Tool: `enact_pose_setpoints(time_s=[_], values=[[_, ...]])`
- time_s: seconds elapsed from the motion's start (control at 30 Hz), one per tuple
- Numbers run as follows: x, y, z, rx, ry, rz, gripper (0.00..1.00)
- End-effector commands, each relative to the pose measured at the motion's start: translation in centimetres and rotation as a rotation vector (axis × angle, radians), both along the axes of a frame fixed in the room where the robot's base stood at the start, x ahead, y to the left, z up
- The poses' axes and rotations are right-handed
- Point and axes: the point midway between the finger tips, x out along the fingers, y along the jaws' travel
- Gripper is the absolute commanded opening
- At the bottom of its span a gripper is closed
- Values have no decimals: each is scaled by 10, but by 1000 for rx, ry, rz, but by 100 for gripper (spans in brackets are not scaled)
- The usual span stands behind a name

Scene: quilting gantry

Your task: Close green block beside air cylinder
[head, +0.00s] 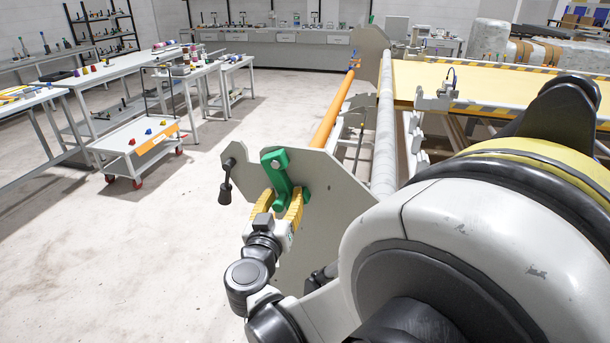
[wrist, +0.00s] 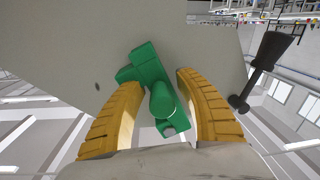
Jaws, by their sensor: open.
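The green block (head: 283,180) is mounted on the gantry's grey end plate (head: 318,222). It looks like a lever with a rounded knob, and it also shows in the wrist view (wrist: 158,85), tilted against the plate. My gripper (head: 279,206) has yellow fingers and is at the lower part of the block. In the wrist view my gripper (wrist: 160,95) is open, one finger on each side of the block's knob. A gap shows on the right side; contact on the left cannot be told. I cannot make out the air cylinder for sure.
A black crank handle (head: 227,180) sticks out at the plate's left edge, close to my gripper; it is at upper right in the wrist view. An orange roller (head: 335,105) runs back from the plate. A white cart (head: 138,137) stands at left, with open floor between.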

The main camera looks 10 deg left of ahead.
Motion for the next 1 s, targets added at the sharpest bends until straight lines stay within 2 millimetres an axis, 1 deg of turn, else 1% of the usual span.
enact_pose_setpoints(time_s=[0.23,0.27,0.3,0.4,1.0], values=[[1,0,0,0,0,0,41],[1,0,0,0,0,0,40],[1,0,0,0,0,0,28],[1,0,0,0,0,1,0],[1,-3,1,-36,3,0,0]])
